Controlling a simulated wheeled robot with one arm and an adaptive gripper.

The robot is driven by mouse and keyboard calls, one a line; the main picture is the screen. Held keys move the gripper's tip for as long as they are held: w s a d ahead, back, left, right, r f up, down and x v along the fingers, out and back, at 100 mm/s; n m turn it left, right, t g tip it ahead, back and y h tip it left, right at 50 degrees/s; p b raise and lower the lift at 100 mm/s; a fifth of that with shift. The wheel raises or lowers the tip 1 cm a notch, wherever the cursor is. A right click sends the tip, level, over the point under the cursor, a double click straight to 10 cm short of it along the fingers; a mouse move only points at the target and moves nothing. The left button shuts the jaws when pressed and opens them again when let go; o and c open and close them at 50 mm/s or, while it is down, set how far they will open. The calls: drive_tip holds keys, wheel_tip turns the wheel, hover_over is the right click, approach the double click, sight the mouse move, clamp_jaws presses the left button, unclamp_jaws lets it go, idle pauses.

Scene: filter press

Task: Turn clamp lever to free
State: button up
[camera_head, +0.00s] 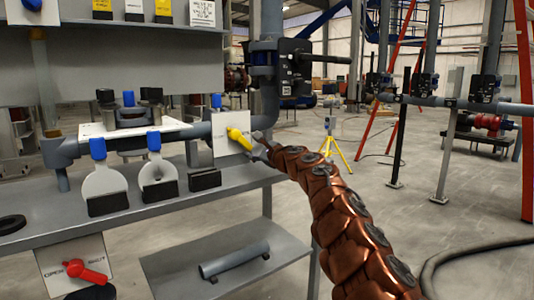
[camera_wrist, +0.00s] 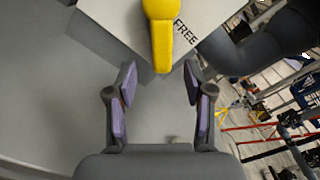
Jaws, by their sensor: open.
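The yellow clamp lever (camera_head: 238,138) sits on a white plate (camera_head: 222,152) at the right end of the grey bench. In the wrist view the lever (camera_wrist: 159,35) points down the picture, between and beyond my fingertips. The word FREE is printed on the plate (camera_wrist: 120,18) just right of the lever's tip. My gripper (camera_wrist: 158,84) is open and empty, its two purple-padded fingers apart on either side of the lever's line. The lever's tip appears close to the gap but not clasped. In the head view my gripper (camera_head: 262,146) is beside the lever's right side, partly hidden by my arm.
A red lever (camera_head: 88,272) is on a lower plate at left. Blue-capped fittings (camera_head: 154,140) and a horizontal pipe (camera_head: 170,133) stand left of the yellow lever. A vertical pipe with a black valve (camera_head: 290,68) rises behind it.

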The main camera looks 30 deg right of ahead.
drive_tip(key=shift+s+d, duration=0.3)
drive_tip(key=shift+s, duration=0.3)
drive_tip(key=shift+s+f, duration=0.25)
drive_tip(key=shift+f, duration=0.1)
drive_tip(key=shift+s+d, duration=0.15)
drive_tip(key=shift+s, duration=0.1)
drive_tip(key=shift+s+r, duration=0.35)
drive_tip(key=shift+s, duration=0.35)
drive_tip(key=shift+s+d, duration=0.2)
drive_tip(key=shift+s, duration=1)
